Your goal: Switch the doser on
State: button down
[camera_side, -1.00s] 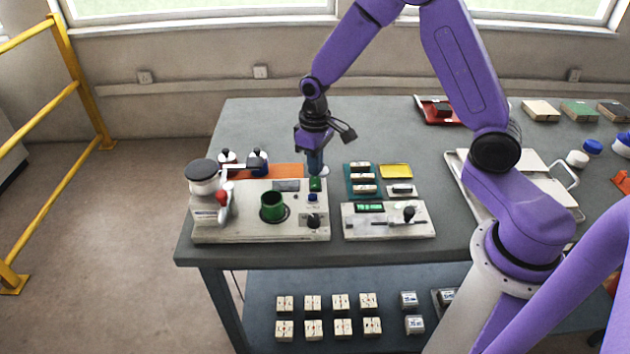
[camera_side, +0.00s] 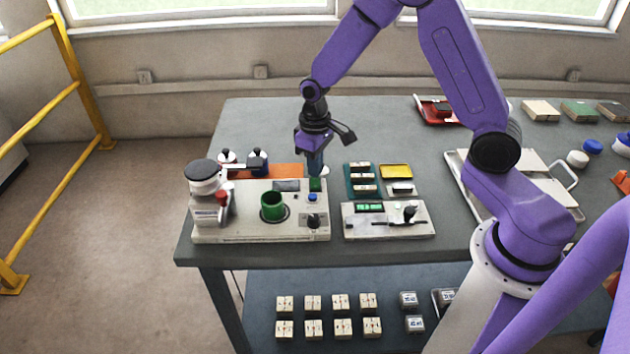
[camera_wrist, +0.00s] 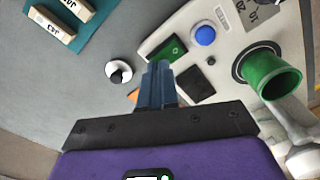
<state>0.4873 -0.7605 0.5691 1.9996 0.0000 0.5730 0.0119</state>
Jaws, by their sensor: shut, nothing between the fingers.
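The doser (camera_side: 240,228) is the pale box at the left front of the table. It has a green cup (camera_side: 272,206), a blue button (camera_side: 312,197), a black knob (camera_side: 313,220) and a green switch (camera_side: 316,184) at its back right corner. The green switch (camera_wrist: 167,50), blue button (camera_wrist: 204,35) and green cup (camera_wrist: 272,76) also show in the wrist view. My gripper (camera_side: 315,170) is shut and empty, pointing down at the back edge of the doser, close behind the green switch. In the wrist view its fingertips (camera_wrist: 158,68) appear beside the switch; contact cannot be told.
A second pale device (camera_side: 400,228) is to the right. A teal rack (camera_side: 350,190) and a yellow tray (camera_side: 396,171) lie behind it.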

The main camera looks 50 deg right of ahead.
aim_at(316, 181)
jog(key=shift+f, duration=0.7)
dwell(0.4)
jog(key=shift+r, duration=3.55)
jog(key=s+a+r+n, duration=0.2)
jog(key=s+a+r, duration=0.1)
jog(key=s, duration=0.4)
jog(key=s+a+r+n, duration=0.2)
jog(key=s+n, duration=0.1)
jog(key=s, duration=0.4)
jog(key=s+d+r+n, duration=0.2)
jog(key=s+n, duration=0.2)
jog(key=s, duration=1.1)
jog(key=shift+d+r+n, duration=0.15)
jog(key=shift+d+n, duration=0.15)
jog(key=shift+d, duration=0.1)
